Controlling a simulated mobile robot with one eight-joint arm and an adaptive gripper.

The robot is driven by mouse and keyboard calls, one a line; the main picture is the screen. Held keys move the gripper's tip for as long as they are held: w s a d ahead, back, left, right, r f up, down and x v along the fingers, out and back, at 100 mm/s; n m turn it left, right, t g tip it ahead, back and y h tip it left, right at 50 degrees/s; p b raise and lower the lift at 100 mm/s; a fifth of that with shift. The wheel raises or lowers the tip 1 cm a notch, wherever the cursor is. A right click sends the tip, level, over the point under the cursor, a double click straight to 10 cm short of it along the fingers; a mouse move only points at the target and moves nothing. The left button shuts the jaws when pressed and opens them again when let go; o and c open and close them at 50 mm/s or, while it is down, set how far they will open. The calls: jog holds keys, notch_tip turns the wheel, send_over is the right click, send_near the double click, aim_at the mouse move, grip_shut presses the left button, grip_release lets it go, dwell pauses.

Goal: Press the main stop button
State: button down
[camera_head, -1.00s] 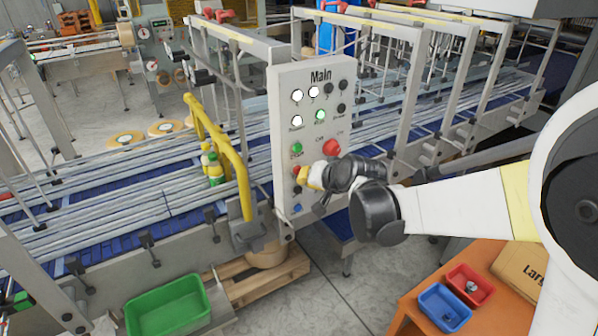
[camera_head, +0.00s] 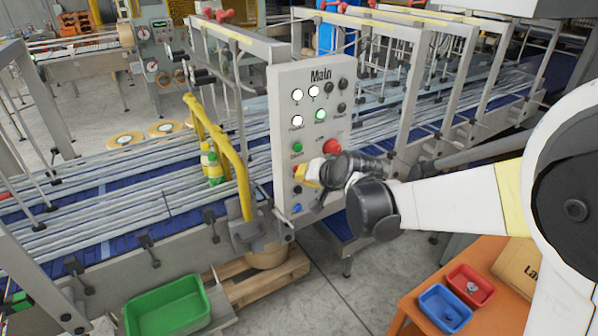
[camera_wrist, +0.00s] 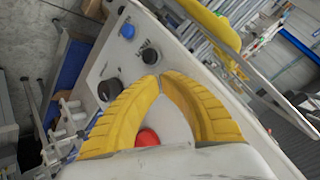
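The upright grey control panel marked "Main" (camera_head: 285,95) stands at the conveyor in the head view. A small red button (camera_head: 296,170) shows in its left column below a green button (camera_head: 298,147), partly covered by my gripper (camera_head: 301,175). Its label is not readable. A larger red button (camera_head: 331,147) sits to the upper right; a red button (camera_wrist: 147,138) also shows between my fingers in the wrist view. My gripper (camera_wrist: 161,77) is empty, with its yellow fingertips nearly together, close to the panel face. Contact cannot be told.
A blue button (camera_wrist: 127,31) and black knobs (camera_wrist: 108,90) are near my fingers. A green bin (camera_head: 168,306) is on the floor side; an orange table (camera_head: 410,302) holds small bins.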

jog(key=shift+w+a, duration=0.25)
jog(key=shift+w, duration=0.1)
dwell(0.4)
jog(key=shift+s+d, duration=0.1)
jog(key=shift+s, duration=0.05)
jog(key=shift+s+d, duration=0.45)
jog(key=shift+s, duration=0.2)
jog(key=shift+s+d+b, duration=0.15)
jog(key=shift+s+d, duration=0.55)
jog(key=shift+s, duration=0.35)
jog(key=shift+s+d+b, duration=0.15)
jog(key=shift+s+d, duration=0.55)
jog(key=shift+s, duration=0.3)
jog(key=s+d+f+h+b, duration=0.1)
jog(key=s+d+f+b, duration=0.4)
jog(key=s+f+b, duration=0.3)
jog(key=s+d+f+n+g+h+b, duration=0.1)
jog(key=s+d+f+h+b, duration=0.1)
jog(key=s+d+f+b, duration=0.4)
jog(key=s+d+f+g+h+b, duration=0.1)
jog(key=s+d+f+b, duration=0.4)
jog(key=s+f+b, duration=0.6)
notch_tip(320, 180, down, 3)
jog(key=h+b, duration=0.1)
jog(key=b, duration=0.3)
jog(key=shift+s+d+n+b, duration=0.3)
jog(key=shift+s+b, duration=0.05)
